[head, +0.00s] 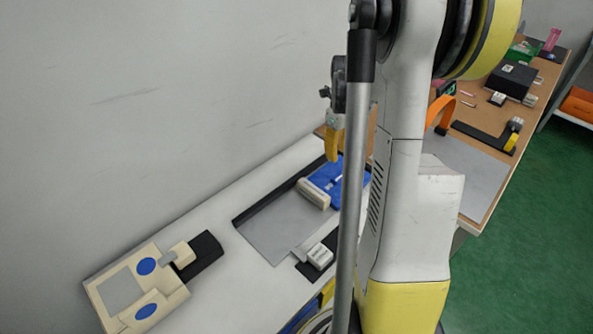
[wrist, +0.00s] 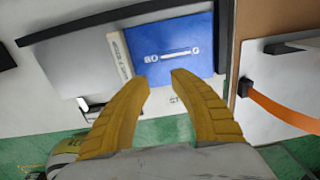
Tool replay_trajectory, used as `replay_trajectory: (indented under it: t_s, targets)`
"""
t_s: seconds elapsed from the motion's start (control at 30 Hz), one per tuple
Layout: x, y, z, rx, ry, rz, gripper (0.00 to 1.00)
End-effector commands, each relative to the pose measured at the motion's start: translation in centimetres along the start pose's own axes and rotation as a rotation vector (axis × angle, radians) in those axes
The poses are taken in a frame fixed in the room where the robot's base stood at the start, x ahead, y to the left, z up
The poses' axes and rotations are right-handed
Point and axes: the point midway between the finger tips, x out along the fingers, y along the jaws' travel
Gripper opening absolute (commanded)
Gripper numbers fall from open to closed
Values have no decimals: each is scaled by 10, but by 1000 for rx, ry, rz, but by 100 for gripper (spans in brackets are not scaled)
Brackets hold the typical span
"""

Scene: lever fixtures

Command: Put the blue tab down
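A blue panel, the likeliest blue tab, (head: 343,168) lies at the far right end of a grey plate on the white bench in the head view. It also shows in the wrist view (wrist: 172,42), with white markings on its face. A cream bar (head: 314,194) runs along its left edge. I cannot tell whether the panel is flat or tilted. My gripper (wrist: 160,80) has two yellow fingers spread apart with nothing between them. In the head view the fingers (head: 332,150) appear above the panel, partly hidden by my arm.
A cream device (head: 140,287) with blue ovals and a black block stands at the front left. A small white block (head: 320,256) sits by the grey plate. A wall stands behind the bench.

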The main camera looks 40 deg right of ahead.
Motion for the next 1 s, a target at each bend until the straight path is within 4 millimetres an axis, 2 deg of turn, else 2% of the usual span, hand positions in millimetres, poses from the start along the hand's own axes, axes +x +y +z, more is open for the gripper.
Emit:
replay_trajectory:
  t_s: [0.07,0.17,0.27,0.43,0.6,0.7,0.83,1.0]
  targets:
    - [-4,5,2,-31,-4,-4,27]
    - [-21,27,10,-195,-27,-28,27]
    - [-51,70,21,-520,-67,-83,27]
    - [-101,167,24,-1257,-126,-245,27]
    - [-127,255,4,-1982,-131,-470,27]
    - [-132,295,-12,-2349,-103,-623,27]
    - [-131,330,-29,-2689,-46,-797,27]
    - [-129,348,-39,-2889,11,-921,27]
